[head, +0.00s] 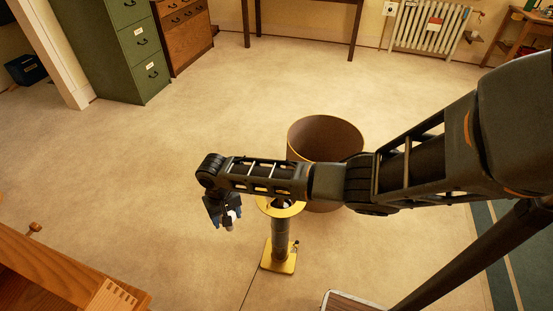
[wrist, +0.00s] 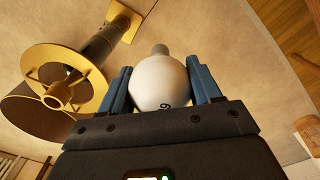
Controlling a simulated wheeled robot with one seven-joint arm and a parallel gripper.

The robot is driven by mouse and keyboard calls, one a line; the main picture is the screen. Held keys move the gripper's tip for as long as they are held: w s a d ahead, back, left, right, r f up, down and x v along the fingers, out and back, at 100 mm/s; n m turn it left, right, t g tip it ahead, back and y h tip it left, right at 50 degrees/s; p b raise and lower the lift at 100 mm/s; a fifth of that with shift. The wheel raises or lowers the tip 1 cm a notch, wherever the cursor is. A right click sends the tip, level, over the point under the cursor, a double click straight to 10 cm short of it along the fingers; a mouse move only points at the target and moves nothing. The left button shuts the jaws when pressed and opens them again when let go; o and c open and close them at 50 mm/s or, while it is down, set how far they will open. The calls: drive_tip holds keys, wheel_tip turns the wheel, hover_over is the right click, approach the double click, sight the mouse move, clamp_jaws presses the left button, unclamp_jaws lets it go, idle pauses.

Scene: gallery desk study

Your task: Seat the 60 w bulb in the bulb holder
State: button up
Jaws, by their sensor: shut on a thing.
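The white round bulb (wrist: 161,82) sits between the blue fingers of my gripper (wrist: 161,88), its grey metal cap pointing away from the palm. Part of a printed number shows near the palm. In the head view my gripper (head: 224,211) points down, with the bulb (head: 229,225) small and partly hidden at its tip. The bulb holder is probably the yellow-ringed stand (head: 280,237), with a dark column and yellow base, to the right of my gripper. Its spoked ring and hub show at left in the wrist view (wrist: 57,96). The bulb is apart from it.
A brown open drum (head: 325,135) stands behind the stand, partly hidden by my arm. A wooden desk (head: 60,275) fills the lower left. Open floor (head: 190,130) lies behind my gripper.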

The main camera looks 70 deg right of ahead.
drive_tip(key=s+d+r+m, duration=0.2)
drive_tip(key=d, duration=0.4)
drive_tip(key=s+d+r+m, duration=0.2)
drive_tip(key=d+m, duration=0.1)
drive_tip(key=d, duration=0.4)
drive_tip(key=shift+r+p, duration=0.3)
drive_tip(key=shift+p, duration=0.05)
drive_tip(key=s+d+r+m, duration=0.1)
drive_tip(key=s+d, duration=0.1)
drive_tip(key=s+d+r+m, duration=0.1)
drive_tip(key=d, duration=0.2)
drive_tip(key=s+d+r+m, duration=0.1)
drive_tip(key=s+d+m, duration=0.1)
drive_tip(key=d, duration=0.1)
drive_tip(key=shift+s+d, duration=0.1)
drive_tip(key=shift+s, duration=0.2)
drive_tip(key=shift+m+p, duration=0.3)
drive_tip(key=shift+p, duration=0.1)
drive_tip(key=shift+m, duration=0.4)
drive_tip(key=shift+f+b, duration=1.1)
drive_tip(key=shift+f, duration=1.45)
drive_tip(key=shift+p, duration=0.6)
drive_tip(key=shift+f, duration=0.1)
drive_tip(key=shift+f+b, duration=0.3)
drive_tip(key=shift+f, duration=0.05)
